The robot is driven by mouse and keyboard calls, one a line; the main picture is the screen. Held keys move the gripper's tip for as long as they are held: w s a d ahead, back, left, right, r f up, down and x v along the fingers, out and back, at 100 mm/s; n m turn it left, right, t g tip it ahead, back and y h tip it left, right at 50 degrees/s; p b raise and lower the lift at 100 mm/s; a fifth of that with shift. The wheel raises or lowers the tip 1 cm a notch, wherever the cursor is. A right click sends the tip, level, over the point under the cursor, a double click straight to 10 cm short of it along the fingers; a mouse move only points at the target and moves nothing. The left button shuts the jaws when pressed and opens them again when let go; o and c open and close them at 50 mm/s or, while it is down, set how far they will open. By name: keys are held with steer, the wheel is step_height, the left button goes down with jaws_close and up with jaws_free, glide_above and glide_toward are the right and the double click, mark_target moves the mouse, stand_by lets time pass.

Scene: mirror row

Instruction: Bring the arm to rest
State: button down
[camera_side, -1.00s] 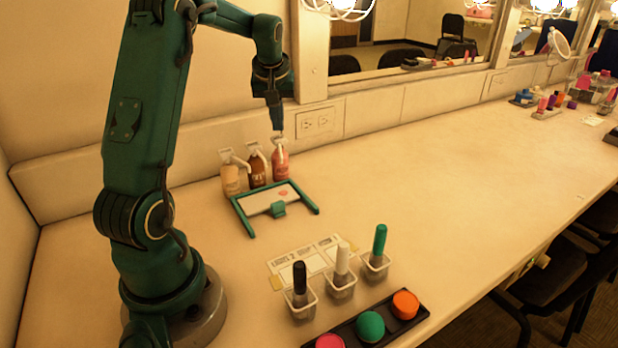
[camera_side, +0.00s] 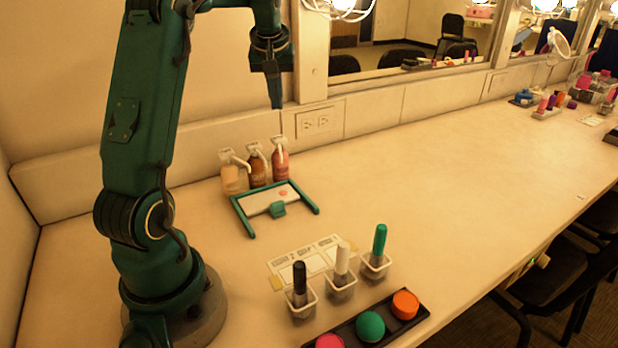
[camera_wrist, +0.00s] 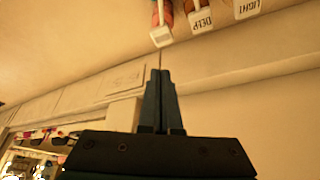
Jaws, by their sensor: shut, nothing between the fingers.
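My gripper (camera_side: 277,106) is shut and empty. In the side view it hangs pointing down near the wall, above and just behind the pump bottles, apart from them. Its two dark fingers (camera_wrist: 160,72) are together in the wrist view. Three pump bottles stand in a row below it: a pale one (camera_side: 231,182), a brown one (camera_side: 257,172) and a pink one (camera_side: 280,166). In the wrist view their pump tops appear at the upper edge, two labelled DEEP (camera_wrist: 201,20) and LIGHT (camera_wrist: 247,9).
In front of the bottles lies a green frame with a white plate (camera_side: 262,201). Three white cups hold a black (camera_side: 299,275), a white (camera_side: 342,259) and a green (camera_side: 380,241) handled item. A dark tray (camera_side: 347,331) holds coloured round pieces. The counter's middle right is clear.

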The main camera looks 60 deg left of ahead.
steer(key=shift+r, duration=0.5)
steer(key=s+d+r+m+t+h, duration=0.1)
steer(key=d+r+m+t, duration=0.15)
steer(key=d, duration=0.75)
steer(key=s+d+r+m+t, duration=0.1)
steer(key=d+r+m, duration=0.25)
steer(key=d, duration=0.55)
steer(key=s+d+f+m+h, duration=0.3)
steer(key=s+d+f+m, duration=0.3)
steer(key=s+d+f, duration=0.3)
steer(key=s+d, duration=0.1)
steer(key=s, duration=0.1)
steer(key=shift+s+d+f, duration=0.15)
steer(key=shift+s+f, duration=0.1)
steer(key=shift+s, duration=0.1)
